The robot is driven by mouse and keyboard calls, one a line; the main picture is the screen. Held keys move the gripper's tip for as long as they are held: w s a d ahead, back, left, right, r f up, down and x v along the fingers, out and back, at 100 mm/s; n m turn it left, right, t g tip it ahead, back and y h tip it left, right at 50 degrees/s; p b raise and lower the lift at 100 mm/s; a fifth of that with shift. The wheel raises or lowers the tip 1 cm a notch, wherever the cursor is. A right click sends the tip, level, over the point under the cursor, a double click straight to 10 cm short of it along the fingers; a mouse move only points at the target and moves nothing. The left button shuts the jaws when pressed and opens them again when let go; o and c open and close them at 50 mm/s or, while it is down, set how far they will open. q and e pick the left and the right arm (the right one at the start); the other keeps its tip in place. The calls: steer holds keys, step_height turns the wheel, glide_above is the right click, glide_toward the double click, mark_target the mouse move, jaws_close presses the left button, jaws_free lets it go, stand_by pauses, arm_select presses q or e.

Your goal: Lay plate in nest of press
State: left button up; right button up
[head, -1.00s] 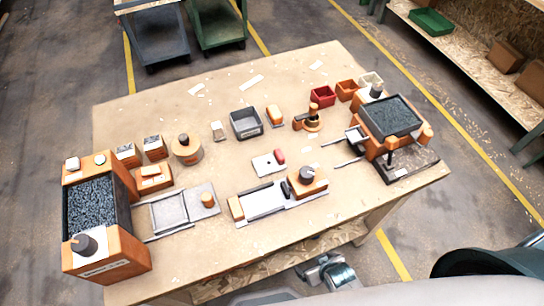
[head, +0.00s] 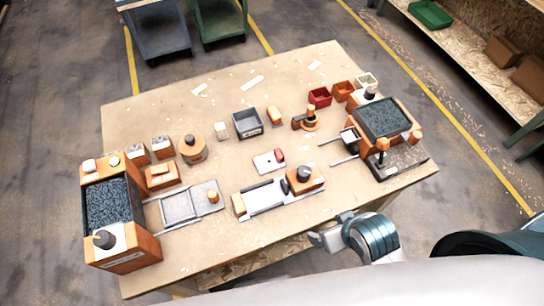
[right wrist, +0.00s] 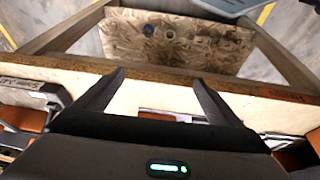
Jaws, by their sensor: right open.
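A small light plate with a red knob (head: 269,161) lies flat on the middle of the table. A press-like orange machine with a dark textured top (head: 383,118) stands at the table's right end, with a small pale slide or nest (head: 348,136) on rails at its left. A similar orange machine (head: 110,204) stands at the left end, with a flat grey framed slide (head: 180,208) beside it. Which one is the task's press is not clear. My right gripper (head: 317,240) is at the table's front edge, apart from the plate; its fingers (right wrist: 157,84) are open and empty. My left gripper is not in view.
A low fixture with an orange block (head: 305,178) lies between the plate and the front edge. A grey bin (head: 246,123), red bin (head: 320,97) and several small orange blocks stand farther back. Bare tabletop (head: 330,200) shows at front right.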

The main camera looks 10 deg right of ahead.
steer(key=w+a+r+t+y, duration=0.1)
steer(key=w+a+r+t, duration=0.3)
steer(key=w+a+r, duration=0.5)
steer(key=w+r, duration=0.2)
steer(key=w, duration=0.1)
steer(key=shift+w+a+r+t, duration=0.15)
steer(key=shift+a+r+t, duration=0.05)
steer(key=shift+r+t, duration=0.15)
steer(key=shift+f, duration=0.1)
steer(key=p, duration=0.2)
glide_toward(266, 154)
steer(key=shift+w+d+f, duration=0.15)
steer(key=shift+d+f, duration=0.25)
steer(key=shift+f, duration=0.2)
steer(key=shift+w, duration=0.1)
steer(key=shift+w+a+f+p, duration=0.25)
steer(key=shift+w+p, duration=0.2)
steer(key=shift+p, duration=0.05)
steer(key=x, duration=0.1)
steer(key=p+x, duration=0.1)
steer(key=shift+w+a+f, duration=0.15)
steer(key=shift+w+a, duration=0.15)
steer(key=shift+w+a+f, duration=0.1)
steer(key=shift+w+f, duration=0.3)
steer(key=shift+f, duration=0.1)
steer(key=c, duration=1.4)
